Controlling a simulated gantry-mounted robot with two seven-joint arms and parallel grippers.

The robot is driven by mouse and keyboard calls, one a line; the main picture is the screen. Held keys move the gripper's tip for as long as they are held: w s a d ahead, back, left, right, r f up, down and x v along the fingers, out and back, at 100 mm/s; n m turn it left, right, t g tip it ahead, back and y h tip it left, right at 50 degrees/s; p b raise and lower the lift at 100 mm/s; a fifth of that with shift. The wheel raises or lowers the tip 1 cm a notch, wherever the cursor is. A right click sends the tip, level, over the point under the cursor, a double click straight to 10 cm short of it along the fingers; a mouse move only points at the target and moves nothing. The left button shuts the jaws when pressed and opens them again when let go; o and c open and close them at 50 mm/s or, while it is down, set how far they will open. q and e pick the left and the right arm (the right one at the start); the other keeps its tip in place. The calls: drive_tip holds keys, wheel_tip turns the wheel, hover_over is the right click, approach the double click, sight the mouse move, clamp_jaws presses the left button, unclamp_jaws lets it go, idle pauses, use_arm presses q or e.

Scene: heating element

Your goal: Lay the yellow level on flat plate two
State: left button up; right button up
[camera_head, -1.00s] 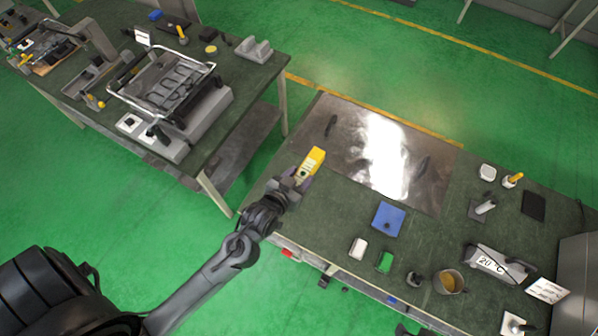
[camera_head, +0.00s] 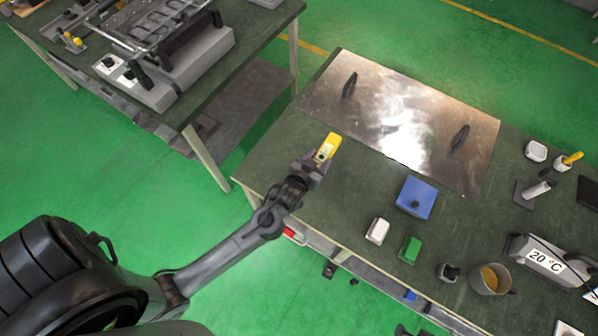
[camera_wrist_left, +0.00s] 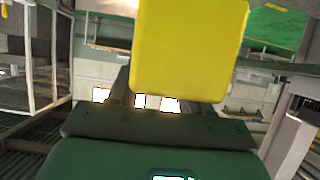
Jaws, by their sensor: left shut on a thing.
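The yellow level (camera_head: 328,147) is held at the end of my left arm, over the left part of the right-hand table. My left gripper (camera_head: 318,163) is shut on it. In the left wrist view the level (camera_wrist_left: 188,50) fills the upper middle as a plain yellow block. A shiny metal plate (camera_head: 400,92) with two dark handles lies on the table, beyond and to the right of the level. No number shows on it, so I cannot tell whether it is flat plate two. The level is apart from this plate in the picture. My right gripper is not in view.
A blue box (camera_head: 416,197), a white block (camera_head: 377,231) and a green block (camera_head: 409,249) stand in front of the plate. A mug (camera_head: 490,279) and a 20 °C device (camera_head: 548,261) are at the right. The green tabletop (camera_head: 275,150) left of the plate is clear.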

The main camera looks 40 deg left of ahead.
use_arm(q)
wheel_tip(320, 180, down, 8)
drive_tip(key=w+f+b, duration=0.1)
drive_tip(key=w+b, duration=0.2)
drive_tip(key=b, duration=0.6)
drive_tip(key=a+f+b, duration=0.1)
drive_tip(key=a+f, duration=0.1)
drive_tip(key=a, duration=0.1)
drive_tip(key=a+f, duration=0.2)
drive_tip(key=a, duration=0.2)
drive_tip(key=a+f+b, duration=0.1)
drive_tip(key=a, duration=0.3)
drive_tip(key=shift+s+a+f+b, duration=0.2)
drive_tip(key=shift+s+f+b, duration=0.1)
drive_tip(key=shift+f, duration=0.1)
drive_tip(key=shift+f+b, duration=0.9)
drive_tip(key=shift+f, duration=1.1)
drive_tip(key=shift+w+f, duration=0.1)
drive_tip(key=shift+f, duration=0.05)
drive_tip(key=o, duration=1.3)
